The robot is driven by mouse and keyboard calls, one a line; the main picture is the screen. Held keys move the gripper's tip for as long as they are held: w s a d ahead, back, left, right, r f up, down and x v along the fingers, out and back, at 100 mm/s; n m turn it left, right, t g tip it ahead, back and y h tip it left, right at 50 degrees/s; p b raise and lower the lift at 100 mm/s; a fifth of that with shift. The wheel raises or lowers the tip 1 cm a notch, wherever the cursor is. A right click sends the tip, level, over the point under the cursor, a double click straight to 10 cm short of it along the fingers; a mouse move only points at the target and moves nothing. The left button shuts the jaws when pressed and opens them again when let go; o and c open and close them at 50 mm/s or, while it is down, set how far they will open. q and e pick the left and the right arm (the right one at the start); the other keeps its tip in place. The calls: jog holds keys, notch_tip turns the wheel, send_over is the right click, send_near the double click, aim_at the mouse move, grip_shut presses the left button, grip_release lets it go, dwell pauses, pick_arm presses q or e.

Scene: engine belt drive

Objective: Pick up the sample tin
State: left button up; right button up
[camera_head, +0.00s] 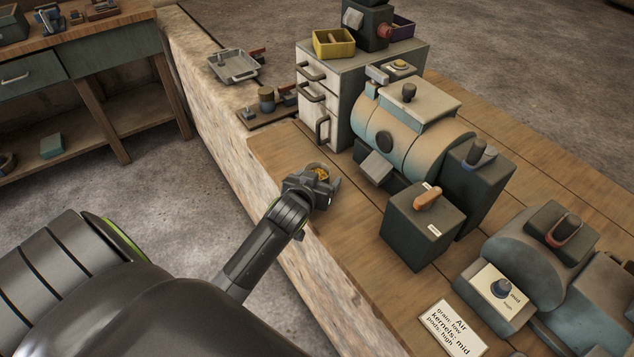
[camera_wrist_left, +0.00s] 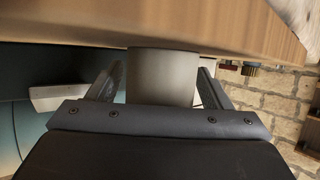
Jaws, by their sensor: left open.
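The sample tin, a small round tin with yellowish contents (camera_head: 317,169), stands near the left edge of the wooden bench. My left gripper (camera_head: 323,183) is at the tin, low over the bench top, and partly hides it in the head view. In the left wrist view the tin (camera_wrist_left: 162,75) is a plain grey cylinder between the two fingers of my open left gripper (camera_wrist_left: 162,88). One finger is on each side of it; whether either touches it I cannot tell. My right gripper is not in view.
A dark green box with an orange handle (camera_head: 421,222) and a round-bodied machine (camera_head: 425,125) stand to the right of the tin. A drawer cabinet (camera_head: 345,75) stands behind. A label card (camera_head: 455,327) lies nearer. Bare bench surrounds the tin.

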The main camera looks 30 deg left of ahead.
pick_arm(q)
jog(key=shift+c, duration=0.2)
jog(key=c, duration=1.1)
notch_tip(320, 180, up, 10)
jog(key=p, duration=0.1)
